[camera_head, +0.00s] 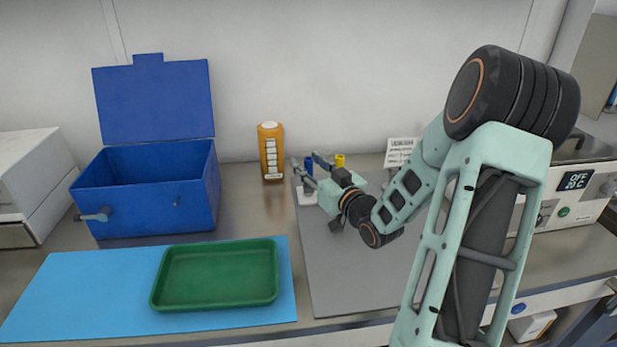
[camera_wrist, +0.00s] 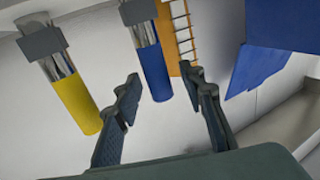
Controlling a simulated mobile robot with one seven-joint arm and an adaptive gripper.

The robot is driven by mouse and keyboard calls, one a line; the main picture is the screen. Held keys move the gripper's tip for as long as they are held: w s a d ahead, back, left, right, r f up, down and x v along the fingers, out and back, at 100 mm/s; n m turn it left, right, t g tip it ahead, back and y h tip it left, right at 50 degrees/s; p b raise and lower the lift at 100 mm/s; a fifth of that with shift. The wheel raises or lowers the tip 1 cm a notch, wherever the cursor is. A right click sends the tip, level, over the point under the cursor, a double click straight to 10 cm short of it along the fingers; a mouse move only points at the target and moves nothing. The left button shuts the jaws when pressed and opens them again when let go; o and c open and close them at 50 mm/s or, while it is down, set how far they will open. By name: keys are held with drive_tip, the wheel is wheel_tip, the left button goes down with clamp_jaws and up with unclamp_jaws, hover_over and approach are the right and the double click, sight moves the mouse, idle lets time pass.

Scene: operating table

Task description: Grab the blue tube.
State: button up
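The blue tube (camera_head: 309,166) stands upright at the back of the grey mat, partly hidden by my gripper. In the wrist view the blue tube (camera_wrist: 154,73) appears tilted, ahead of and between the fingers, nearer the left one. My gripper (camera_head: 305,158) is open, with its fingers pointing at the tube; it also shows in the wrist view (camera_wrist: 163,80). Nothing is held. I cannot tell whether the fingertips reach past the tube's sides. A yellow tube (camera_head: 340,160) stands to the right; it also shows in the wrist view (camera_wrist: 76,102), outside the left finger.
An orange bottle (camera_head: 272,150) stands close behind and left of the tubes. An open blue box (camera_head: 150,208) is at left. A green tray (camera_head: 216,301) lies on a light blue mat (camera_head: 75,295). The grey mat (camera_head: 345,280) is clear in front.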

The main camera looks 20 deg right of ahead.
clamp_jaws()
drive_tip(key=shift+r, duration=0.15)
idle(0.4)
drive_tip(key=shift+r+p, duration=0.55)
drive_tip(key=shift+r, duration=0.1)
wheel_tip(320, 180, up, 2)
drive_tip(key=shift+r+p, duration=0.1)
drive_tip(key=shift+p, duration=0.7)
drive_tip(key=s+r+b, duration=0.2)
drive_tip(key=s+r, duration=0.7)
drive_tip(key=s, duration=0.5)
drive_tip(key=shift+d, duration=0.2)
